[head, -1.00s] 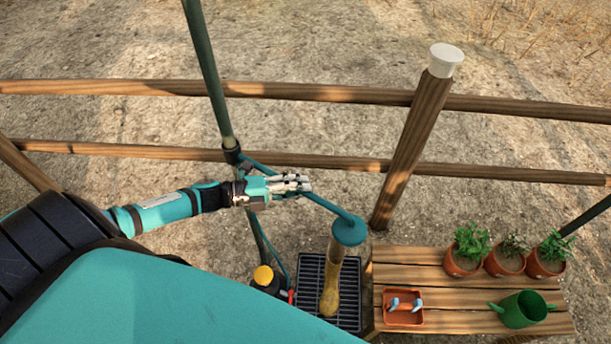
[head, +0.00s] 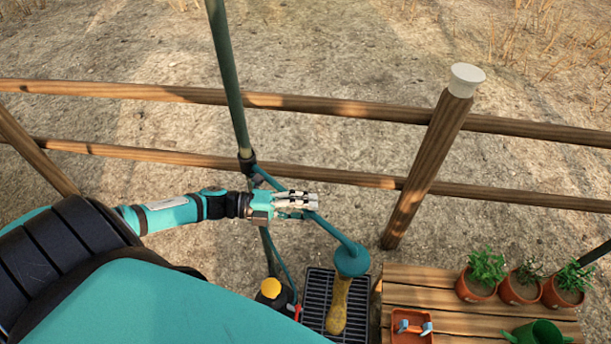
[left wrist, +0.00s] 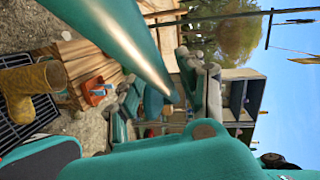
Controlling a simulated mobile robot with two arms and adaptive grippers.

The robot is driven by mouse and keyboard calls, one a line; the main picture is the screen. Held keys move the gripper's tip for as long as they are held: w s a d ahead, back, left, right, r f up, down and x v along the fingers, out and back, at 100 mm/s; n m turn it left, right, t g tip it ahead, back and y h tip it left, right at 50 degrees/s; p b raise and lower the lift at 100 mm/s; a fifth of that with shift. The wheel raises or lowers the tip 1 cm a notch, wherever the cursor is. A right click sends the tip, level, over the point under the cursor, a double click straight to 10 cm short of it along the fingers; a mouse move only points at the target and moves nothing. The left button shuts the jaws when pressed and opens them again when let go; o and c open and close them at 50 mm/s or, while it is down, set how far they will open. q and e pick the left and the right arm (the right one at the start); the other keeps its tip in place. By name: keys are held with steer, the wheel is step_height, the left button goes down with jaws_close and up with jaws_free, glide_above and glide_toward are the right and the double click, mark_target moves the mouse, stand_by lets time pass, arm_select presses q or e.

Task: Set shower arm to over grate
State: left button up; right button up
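The shower arm (head: 330,229) is a teal tube that runs from a clamp on a green upright pole down to the right. It ends in a round teal shower head (head: 352,261), above a yellow boot (head: 338,308) and the far right part of the dark grate (head: 318,287). My left gripper (head: 296,204) is at the middle of the tube, its pale fingers across it. My right gripper is not in view.
A wooden bench (head: 440,297) at the right bears potted plants (head: 486,270), an orange tray (head: 410,325) and a green watering can (head: 540,333). A yellow-capped container (head: 271,290) stands left of the grate. A wooden fence (head: 350,178) with a thick post (head: 425,170) runs behind.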

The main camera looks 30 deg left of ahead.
arm_select(q)
steer(key=shift+r, duration=0.15)
steer(key=v, duration=1.2)
steer(key=shift+f, duration=0.2)
